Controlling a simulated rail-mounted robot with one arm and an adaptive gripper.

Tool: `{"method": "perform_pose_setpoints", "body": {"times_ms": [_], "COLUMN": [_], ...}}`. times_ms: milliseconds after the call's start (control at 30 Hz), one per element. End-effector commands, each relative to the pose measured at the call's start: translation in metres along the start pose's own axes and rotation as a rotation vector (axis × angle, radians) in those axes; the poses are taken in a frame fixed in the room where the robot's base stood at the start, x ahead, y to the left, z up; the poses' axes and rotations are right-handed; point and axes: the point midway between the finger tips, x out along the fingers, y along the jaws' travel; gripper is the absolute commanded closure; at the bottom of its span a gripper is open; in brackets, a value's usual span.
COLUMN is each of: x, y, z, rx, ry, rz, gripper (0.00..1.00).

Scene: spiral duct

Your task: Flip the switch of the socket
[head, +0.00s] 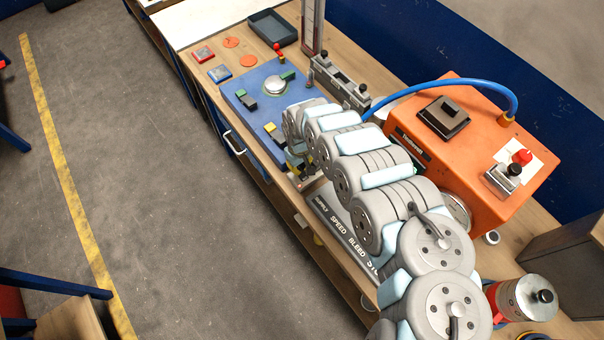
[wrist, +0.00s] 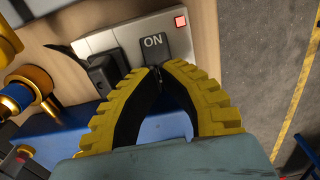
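The socket (wrist: 97,42) is a pale plate at the top of the wrist view. A black plug (wrist: 104,76) sits at its left part. Its switch (wrist: 152,46) is a dark rocker marked ON, and a small red square light (wrist: 181,22) is at the plate's right end. My gripper (wrist: 159,72) has yellow ribbed fingers with black inner pads. Its fingertips meet just below the switch, with nothing seen between them. I cannot tell whether they touch the switch. In the head view my arm largely hides the gripper and the socket.
A blue board (head: 240,98) with coloured parts lies on the wooden bench beyond my arm. An orange box (head: 460,150) with a blue hose (head: 440,84) stands to the right. In the wrist view, brass and blue fittings (wrist: 22,95) are at left. Open floor lies left of the bench.

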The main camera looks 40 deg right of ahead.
Motion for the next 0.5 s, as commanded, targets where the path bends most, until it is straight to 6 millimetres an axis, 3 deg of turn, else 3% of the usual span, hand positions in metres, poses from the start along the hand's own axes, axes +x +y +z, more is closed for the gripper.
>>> {"method": "perform_pose_setpoints", "body": {"times_ms": [500], "x": [0.0067], "y": [-0.0003], "z": [-0.0002], "rx": [-0.001], "ry": [0.000], "rz": [0.000], "gripper": [1.00]}}
